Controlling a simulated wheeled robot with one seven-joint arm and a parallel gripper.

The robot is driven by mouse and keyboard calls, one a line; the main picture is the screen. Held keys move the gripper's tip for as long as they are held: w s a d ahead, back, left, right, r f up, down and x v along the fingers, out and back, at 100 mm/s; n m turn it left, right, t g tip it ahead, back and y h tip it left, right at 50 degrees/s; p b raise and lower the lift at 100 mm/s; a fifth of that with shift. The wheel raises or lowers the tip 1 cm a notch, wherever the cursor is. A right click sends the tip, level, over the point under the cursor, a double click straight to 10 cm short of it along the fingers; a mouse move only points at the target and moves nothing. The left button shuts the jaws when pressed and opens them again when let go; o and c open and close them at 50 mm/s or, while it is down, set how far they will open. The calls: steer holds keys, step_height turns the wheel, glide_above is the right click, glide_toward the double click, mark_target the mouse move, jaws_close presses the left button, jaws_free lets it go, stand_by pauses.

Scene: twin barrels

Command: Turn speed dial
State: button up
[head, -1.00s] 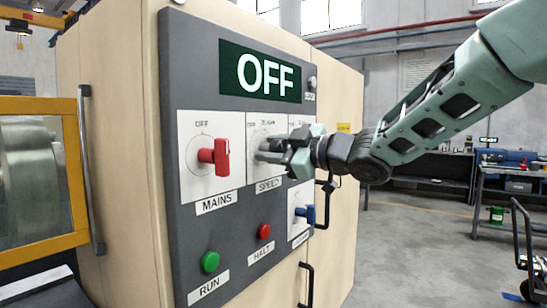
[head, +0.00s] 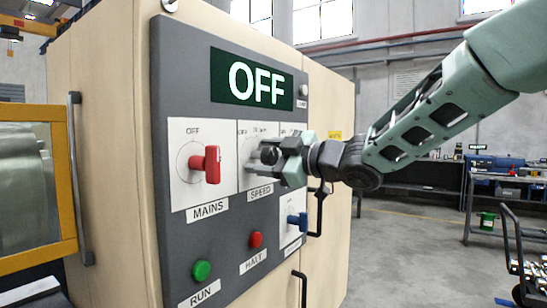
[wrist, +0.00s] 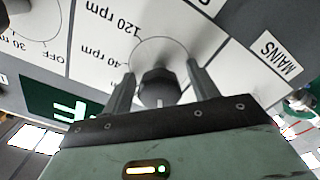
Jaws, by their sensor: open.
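The speed dial is a dark faceted knob (head: 269,154) on a white plate above the SPEED label (head: 260,192). My gripper (head: 268,160) is at this dial, partly covering its plate. In the wrist view the knob (wrist: 158,88) sits between the two fingers of my gripper (wrist: 160,73), with a visible gap on each side. The fingers are open around it. The plate, upside down there, shows markings such as 40 rpm and 120 rpm. Which mark the knob points to cannot be told. The display (head: 252,80) reads OFF.
The red MAINS switch (head: 207,165) juts out left of the dial. A blue handle (head: 298,221) is below right. The green RUN button (head: 201,270) and red HALT button (head: 256,239) are lower. Black door handles stick out at right.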

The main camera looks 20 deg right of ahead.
steer(key=v, duration=1.7)
steer(key=shift+s, duration=0.15)
steer(key=w+a+f+m+g+h+p, duration=0.1)
steer(key=a+f+m+g+h, duration=0.1)
steer(key=a+f+m+h, duration=0.35)
steer(key=w+a+f+m+g+h+p, duration=0.1)
steer(key=a+f+m+g+h+p, duration=0.15)
steer(key=f, duration=0.55)
steer(key=s+a+f+g, duration=0.2)
steer(key=s+f+g, duration=0.1)
steer(key=s, duration=0.4)
steer(key=s+a+f+g+h, duration=0.1)
steer(key=s+a+f+g, duration=0.2)
steer(key=s, duration=0.4)
steer(key=s+a+f+g+h, duration=0.1)
steer(key=s+f+g, duration=0.3)
steer(key=s, duration=0.4)
steer(key=shift+a+f+p, duration=0.35)
steer(key=shift+a+f, duration=0.3)
steer(key=shift+a, duration=0.2)
steer(key=shift+s, duration=0.1)
